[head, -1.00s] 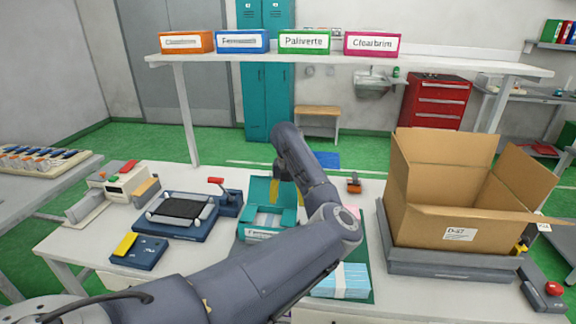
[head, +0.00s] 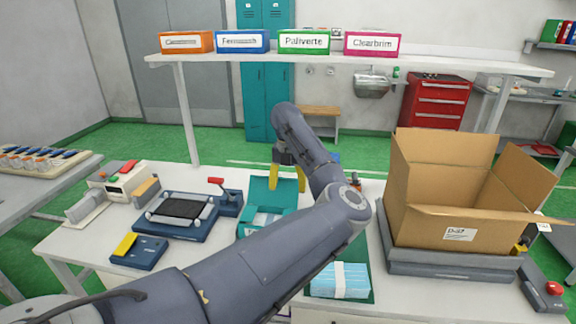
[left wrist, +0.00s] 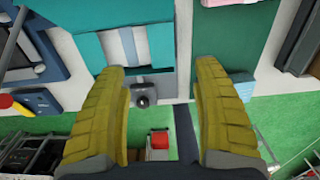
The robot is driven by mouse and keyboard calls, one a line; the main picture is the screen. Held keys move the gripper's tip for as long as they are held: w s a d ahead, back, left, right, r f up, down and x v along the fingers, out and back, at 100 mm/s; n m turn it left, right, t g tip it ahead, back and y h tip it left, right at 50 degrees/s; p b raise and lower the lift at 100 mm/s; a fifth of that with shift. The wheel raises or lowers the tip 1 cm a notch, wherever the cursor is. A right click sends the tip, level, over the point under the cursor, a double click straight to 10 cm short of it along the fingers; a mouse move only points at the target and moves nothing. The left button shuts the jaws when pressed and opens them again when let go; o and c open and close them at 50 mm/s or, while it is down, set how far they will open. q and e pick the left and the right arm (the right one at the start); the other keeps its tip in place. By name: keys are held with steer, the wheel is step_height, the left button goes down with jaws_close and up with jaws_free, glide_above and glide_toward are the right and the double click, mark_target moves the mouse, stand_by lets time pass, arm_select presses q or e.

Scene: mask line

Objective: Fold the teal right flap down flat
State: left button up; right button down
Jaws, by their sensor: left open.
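The teal box (head: 262,190) stands on the table with its back panel upright. White and light blue contents (left wrist: 127,46) show inside it in the left wrist view. A teal strip (left wrist: 160,42) runs along the box's right side there; I cannot tell whether this flap stands or lies flat. In the head view my arm partly hides that side. My left gripper (head: 288,179) has yellow fingers and is open and empty, above the box's back right part. In the left wrist view its fingertips (left wrist: 160,66) are wide apart, with nothing between them. My right gripper is not in view.
A dark green mat (left wrist: 235,40) with a light blue mask stack (head: 340,280) lies right of the box. An open cardboard box (head: 420,222) stands farther right. A dark blue press (head: 177,213) and a blue pad with yellow (head: 139,252) are left.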

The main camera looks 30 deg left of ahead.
arm_select(q)
step_height(320, 180, up, 8)
steer(key=shift+f, duration=0.15)
stand_by(0.9)
stand_by(0.6)
step_height(320, 180, up, 12)
stand_by(0.6)
steer(key=shift+a, duration=0.1)
